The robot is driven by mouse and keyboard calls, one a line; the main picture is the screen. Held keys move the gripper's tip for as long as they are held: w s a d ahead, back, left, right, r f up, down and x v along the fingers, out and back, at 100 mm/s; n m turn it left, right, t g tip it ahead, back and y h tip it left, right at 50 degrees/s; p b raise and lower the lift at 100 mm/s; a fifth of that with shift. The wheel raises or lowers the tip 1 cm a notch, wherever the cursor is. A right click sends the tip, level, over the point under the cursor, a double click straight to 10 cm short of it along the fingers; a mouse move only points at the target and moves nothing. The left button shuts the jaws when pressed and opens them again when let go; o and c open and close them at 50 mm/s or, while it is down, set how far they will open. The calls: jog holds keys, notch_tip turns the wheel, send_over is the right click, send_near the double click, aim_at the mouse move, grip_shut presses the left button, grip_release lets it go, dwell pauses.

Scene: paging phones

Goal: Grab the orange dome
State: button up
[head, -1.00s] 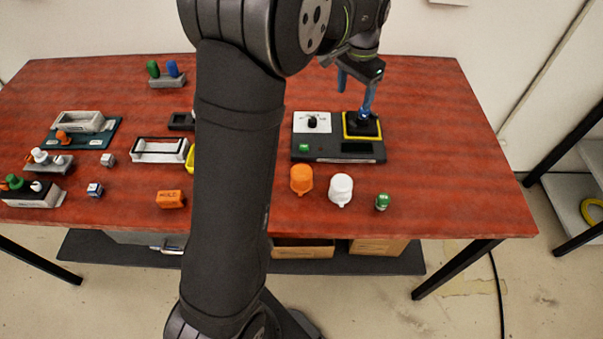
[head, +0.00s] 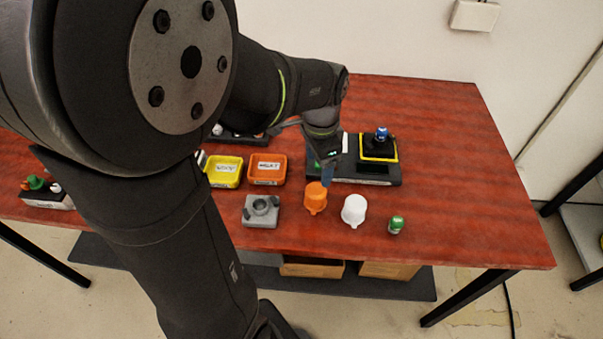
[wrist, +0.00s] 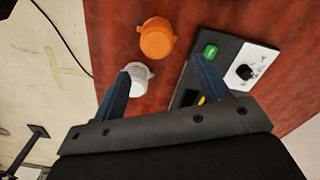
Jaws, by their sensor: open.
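The orange dome (head: 315,197) stands on the red table near its front edge, left of the white dome (head: 354,209). My gripper (head: 328,174) is above and just behind the orange dome, its blue fingers pointing down. In the wrist view, my gripper (wrist: 160,70) is open and empty. The orange dome (wrist: 157,38) lies ahead of the gap between the fingertips, apart from both. The white dome (wrist: 138,78) is beside the left finger, which partly covers it. I cannot tell if they touch.
A dark panel (head: 392,181) with a yellow-edged pad and blue-topped knob stands behind the domes. The green button (wrist: 210,51) is near the right finger. A green-capped piece (head: 396,225), grey block (head: 261,211), orange tray (head: 267,183) and yellow tray (head: 224,185) stand nearby.

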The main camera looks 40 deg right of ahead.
aim_at(315, 189)
notch_tip(315, 189, down, 6)
jog(key=shift+f, duration=0.1)
jog(key=f, duration=0.4)
jog(key=shift+s+a+f, duration=0.1)
jog(key=shift+a, duration=0.3)
jog(key=shift+f, duration=0.55)
jog(key=shift+c, duration=0.4)
jog(key=c, duration=0.9)
